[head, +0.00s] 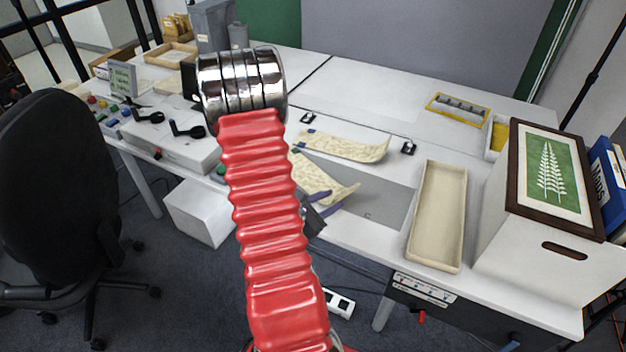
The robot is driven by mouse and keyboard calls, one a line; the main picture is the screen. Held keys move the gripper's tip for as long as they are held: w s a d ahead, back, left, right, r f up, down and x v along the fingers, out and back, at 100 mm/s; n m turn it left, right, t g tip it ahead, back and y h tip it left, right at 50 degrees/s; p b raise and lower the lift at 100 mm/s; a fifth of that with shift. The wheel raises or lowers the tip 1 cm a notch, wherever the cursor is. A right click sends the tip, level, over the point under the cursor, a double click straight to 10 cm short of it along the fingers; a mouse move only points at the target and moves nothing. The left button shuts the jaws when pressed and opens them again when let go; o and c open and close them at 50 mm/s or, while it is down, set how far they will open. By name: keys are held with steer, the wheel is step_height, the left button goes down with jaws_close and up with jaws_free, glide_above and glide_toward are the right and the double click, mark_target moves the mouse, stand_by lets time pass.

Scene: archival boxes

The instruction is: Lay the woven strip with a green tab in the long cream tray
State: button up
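Two pale, patterned strips lie on the white table. The rear strip (345,146) has a bluish tab at its left end. The nearer strip (322,179) runs down and right, its right end curled up; its left end is hidden behind my red arm, with a hint of green there. My gripper (335,201) has purple fingers standing apart at the nearer strip's front edge. I see nothing held between them, though the arm partly blocks the view. The long cream tray (438,215) stands to the right and is empty.
A white box with a framed fern picture (553,170) stands right of the tray. Two small black clips (408,147) lie near the rear strip. A yellow-edged tray (458,108) is at the back. A grey area (380,200) of the tabletop is clear between strips and tray.

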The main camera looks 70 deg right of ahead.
mark_target(341, 199)
steer(key=shift+s+d+f, duration=0.1)
steer(key=shift+d, duration=0.05)
steer(key=shift+x, duration=2.65)
jaws_close()
